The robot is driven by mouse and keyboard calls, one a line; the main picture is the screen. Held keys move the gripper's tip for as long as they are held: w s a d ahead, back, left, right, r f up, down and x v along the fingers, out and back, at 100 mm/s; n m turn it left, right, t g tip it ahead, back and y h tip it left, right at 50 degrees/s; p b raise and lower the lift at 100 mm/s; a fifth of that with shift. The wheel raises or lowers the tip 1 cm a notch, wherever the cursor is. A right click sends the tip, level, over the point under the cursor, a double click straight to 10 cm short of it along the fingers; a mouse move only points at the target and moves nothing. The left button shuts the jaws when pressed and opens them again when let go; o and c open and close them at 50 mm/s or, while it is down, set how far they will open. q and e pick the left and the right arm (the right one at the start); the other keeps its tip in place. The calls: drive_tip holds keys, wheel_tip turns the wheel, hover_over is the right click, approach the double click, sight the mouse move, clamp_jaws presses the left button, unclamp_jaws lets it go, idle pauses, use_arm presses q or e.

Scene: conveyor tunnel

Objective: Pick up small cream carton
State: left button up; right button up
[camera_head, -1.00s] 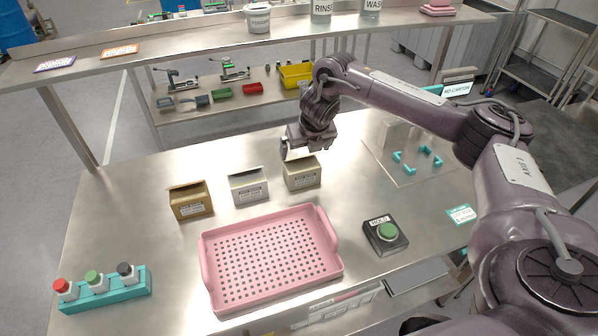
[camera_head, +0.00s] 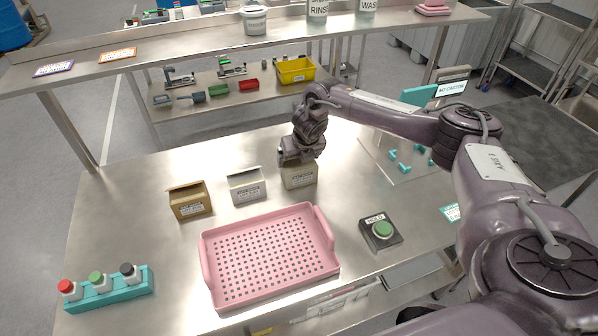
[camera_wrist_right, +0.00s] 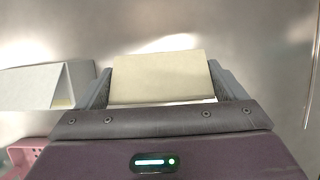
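The small cream carton (camera_head: 299,179) stands on the steel table, rightmost in a row of three cartons. My right gripper (camera_head: 297,160) is down over its top and hides its upper part in the head view. In the wrist view the cream carton (camera_wrist_right: 160,78) lies between the two fingers of my right gripper (camera_wrist_right: 162,85), one on each side. The fingers look spread around it, with no clear squeeze visible. My left gripper is not in view.
A white carton (camera_head: 246,186) stands close left, and a brown carton (camera_head: 190,201) beyond it. A pink perforated tray (camera_head: 329,246) lies in front.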

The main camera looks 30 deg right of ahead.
drive_tip(key=c, duration=0.3)
drive_tip(key=shift+r, duration=0.15)
drive_tip(key=shift+r, duration=0.25)
wheel_tip(320, 180, up, 19)
drive_tip(key=shift+r, duration=0.2)
